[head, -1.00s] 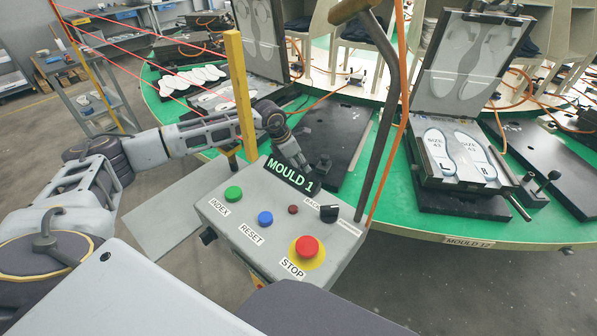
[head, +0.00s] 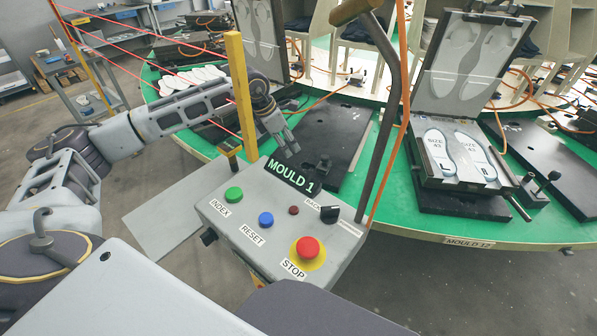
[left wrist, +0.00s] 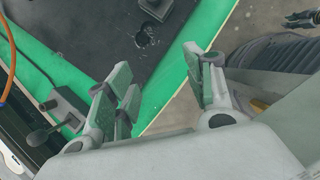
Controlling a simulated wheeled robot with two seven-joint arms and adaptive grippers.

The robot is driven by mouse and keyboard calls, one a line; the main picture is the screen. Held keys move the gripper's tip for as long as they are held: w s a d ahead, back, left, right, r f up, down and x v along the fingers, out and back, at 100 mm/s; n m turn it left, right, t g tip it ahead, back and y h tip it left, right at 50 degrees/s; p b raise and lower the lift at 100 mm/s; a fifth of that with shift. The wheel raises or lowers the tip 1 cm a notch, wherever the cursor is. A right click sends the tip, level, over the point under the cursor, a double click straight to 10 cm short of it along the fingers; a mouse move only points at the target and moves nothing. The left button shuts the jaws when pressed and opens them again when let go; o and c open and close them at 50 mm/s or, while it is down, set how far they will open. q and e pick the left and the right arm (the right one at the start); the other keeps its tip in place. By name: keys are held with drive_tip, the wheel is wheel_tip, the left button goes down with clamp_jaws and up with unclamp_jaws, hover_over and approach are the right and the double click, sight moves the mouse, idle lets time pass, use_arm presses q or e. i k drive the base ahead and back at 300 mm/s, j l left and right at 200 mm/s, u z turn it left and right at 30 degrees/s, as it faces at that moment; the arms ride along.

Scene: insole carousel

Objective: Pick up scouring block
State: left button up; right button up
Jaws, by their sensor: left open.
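I cannot make out a scouring block for certain in either view. My left gripper (head: 283,136) is above the near end of a bare black mould plate (head: 326,135), just behind the control box. In the left wrist view the left gripper (left wrist: 165,92) has its fingers wide apart, with nothing between them. A small dark fitting (left wrist: 157,8) on the black plate is ahead of the fingers there; I cannot tell whether it is loose. My right gripper does not show clearly.
The control box (head: 230,213) with buttons stands close in front of the gripper. A yellow post (head: 241,95) rises beside my left forearm. An upright dark pole (head: 380,125) stands right of the plate. An open insole mould (head: 462,165) sits on the green carousel (head: 400,200).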

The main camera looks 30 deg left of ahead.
sight(323, 166)
drive_tip(key=j+z, duration=0.2)
drive_tip(key=j, duration=0.2)
drive_tip(key=k+j, duration=0.2)
drive_tip(key=j, duration=0.2)
drive_tip(key=k+j, duration=0.2)
drive_tip(key=j, duration=0.2)
drive_tip(key=k+j, duration=0.2)
drive_tip(key=j, duration=0.15)
drive_tip(key=k+j, duration=0.2)
drive_tip(key=j, duration=0.2)
drive_tip(key=k+j, duration=0.25)
drive_tip(key=j, duration=0.15)
